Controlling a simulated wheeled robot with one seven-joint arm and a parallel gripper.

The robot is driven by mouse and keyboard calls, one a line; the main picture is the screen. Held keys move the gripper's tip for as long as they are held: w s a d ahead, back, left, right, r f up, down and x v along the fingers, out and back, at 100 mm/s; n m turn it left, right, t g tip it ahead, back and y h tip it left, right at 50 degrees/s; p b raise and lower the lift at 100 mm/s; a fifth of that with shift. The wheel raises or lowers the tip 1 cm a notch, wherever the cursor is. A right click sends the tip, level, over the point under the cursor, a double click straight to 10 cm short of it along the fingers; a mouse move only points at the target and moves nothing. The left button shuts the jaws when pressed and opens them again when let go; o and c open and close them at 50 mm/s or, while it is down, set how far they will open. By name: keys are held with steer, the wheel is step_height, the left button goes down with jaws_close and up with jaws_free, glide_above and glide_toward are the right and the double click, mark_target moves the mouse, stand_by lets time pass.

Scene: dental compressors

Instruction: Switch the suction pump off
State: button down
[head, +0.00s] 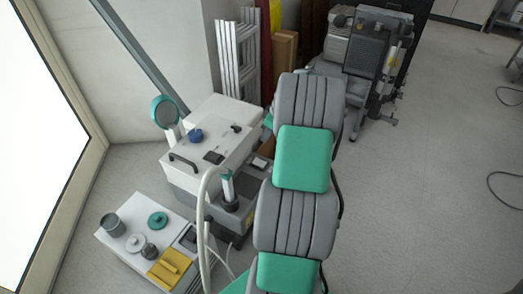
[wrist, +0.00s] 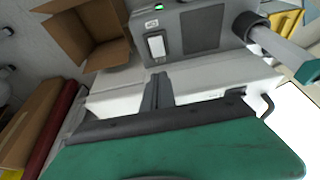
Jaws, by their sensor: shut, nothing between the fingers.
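The suction pump appears to be the white-topped grey unit (head: 228,115) left of my arm in the head view. Its grey front panel (wrist: 205,30) fills the top of the wrist view. A white rocker switch (wrist: 156,45) in a dark frame sits on that panel, with a small lit green light (wrist: 158,7) above it. I cannot tell which side of the rocker is pressed in. My gripper (wrist: 156,78) is shut and empty, its dark fingers pointing at the panel just below the switch in the picture. A gap seems to remain. In the head view my arm hides the gripper.
A dark cylinder with a pale tube (wrist: 270,35) stands right of the panel. An open cardboard box (wrist: 85,35) is at its left. A low white cabinet (head: 130,225) with jars and a yellow tray stands front left. The floor at right (head: 430,190) is mostly clear.

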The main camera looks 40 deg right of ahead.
mark_target(256, 160)
steer(key=b+x, duration=0.1)
steer(key=x, duration=0.3)
steer(key=b+x, duration=0.2)
steer(key=x, duration=0.3)
steer(key=b+x, duration=0.1)
steer(key=x, duration=0.3)
steer(key=shift+s+f, duration=0.25)
steer(key=shift+f, duration=0.05)
steer(key=shift+d, duration=0.1)
